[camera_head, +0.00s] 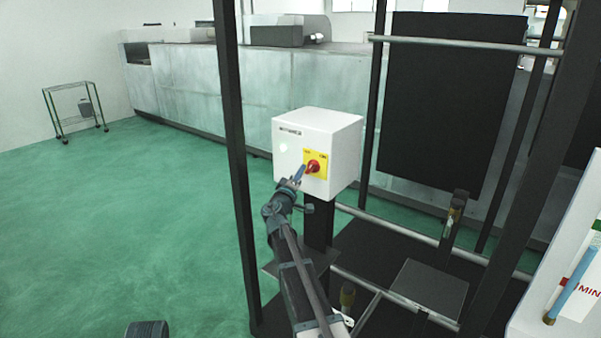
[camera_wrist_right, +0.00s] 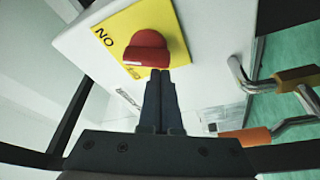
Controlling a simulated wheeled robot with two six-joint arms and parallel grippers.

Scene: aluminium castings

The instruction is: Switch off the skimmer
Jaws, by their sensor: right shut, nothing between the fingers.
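A white switch box (camera_head: 318,150) on a dark post carries a yellow plate (camera_head: 322,157) with a red rotary knob (camera_head: 313,167). In the right wrist view the red knob (camera_wrist_right: 147,48) sits on the yellow plate (camera_wrist_right: 117,31), with "ON" legible on the left and lettering partly hidden below the knob. My right gripper (camera_head: 298,176) is at the front of the box, just left of the knob. In the right wrist view its shut, empty fingertips (camera_wrist_right: 160,72) are at the knob's lower edge; I cannot tell whether they touch.
A black frame upright (camera_head: 238,170) stands left of the box. A dark panel (camera_head: 445,105) and metal rails (camera_head: 450,43) are behind and right. A white panel with a blue bar (camera_head: 573,287) is at far right. Green floor (camera_head: 120,220) lies open at left.

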